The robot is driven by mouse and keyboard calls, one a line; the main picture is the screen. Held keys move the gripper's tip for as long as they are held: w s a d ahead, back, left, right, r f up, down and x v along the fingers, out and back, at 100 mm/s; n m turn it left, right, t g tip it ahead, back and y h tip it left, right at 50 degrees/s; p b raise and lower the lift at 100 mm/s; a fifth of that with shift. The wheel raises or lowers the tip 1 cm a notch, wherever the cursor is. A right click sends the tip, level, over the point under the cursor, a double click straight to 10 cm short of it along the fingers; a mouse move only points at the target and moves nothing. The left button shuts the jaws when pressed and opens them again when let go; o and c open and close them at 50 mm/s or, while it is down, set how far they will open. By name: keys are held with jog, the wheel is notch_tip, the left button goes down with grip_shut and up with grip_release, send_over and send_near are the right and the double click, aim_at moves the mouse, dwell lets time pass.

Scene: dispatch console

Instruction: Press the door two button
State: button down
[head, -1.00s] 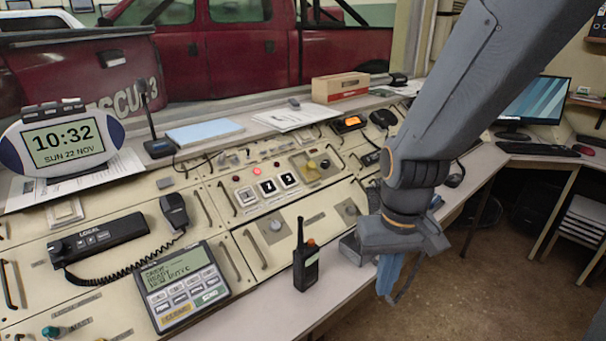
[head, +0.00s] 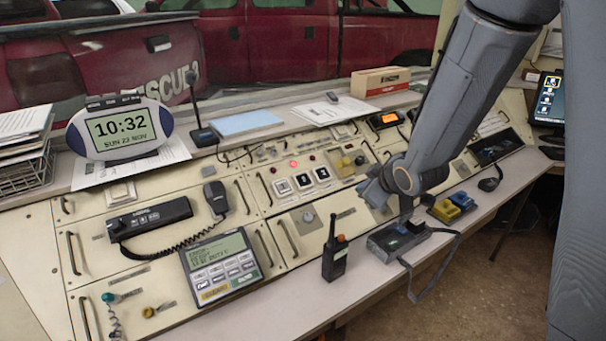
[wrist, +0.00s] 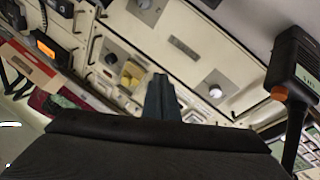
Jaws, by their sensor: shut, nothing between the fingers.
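The middle one, the door two button (head: 303,181), lies between button one (head: 283,187) and button three (head: 321,174). My gripper (head: 372,192) is to the right of the row, over the sloping console and apart from the buttons. Its fingers are shut and empty. I cannot make out the numbered buttons there.
A red light (head: 293,164) glows above the buttons. A handheld radio (head: 335,250) stands upright on the front ledge, left of a dark device with a cable (head: 400,237). A keypad unit (head: 222,268) and a corded handset (head: 215,197) lie to the left.

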aim_at(303, 180)
jog(key=w+a+r+n+t+y+p, duration=0.2)
jog(key=a+r+n+y, duration=0.4)
jog(key=a, duration=0.5)
jog(key=shift+w+a+n+y, duration=0.2)
jog(key=shift+w+n+y, duration=0.5)
jog(key=shift+n+y, duration=0.2)
jog(key=shift+w+a+f+b, duration=0.45)
jog(key=shift+w+f+b, duration=0.2)
jog(key=shift+f+b, duration=0.4)
jog(key=shift+w+a+f+b, duration=0.45)
jog(key=shift+w+f+b, duration=0.3)
jog(key=shift+f, duration=0.6)
jog(key=shift+w+a+f+b, duration=0.55)
jog(key=shift+f+b, duration=0.35)
jog(key=shift+f, duration=0.3)
jog(key=shift+w+d+f, duration=0.1)
jog(key=shift+f, duration=0.05)
jog(key=shift+w+f+b, duration=0.2)
jog(key=shift+b, duration=0.15)
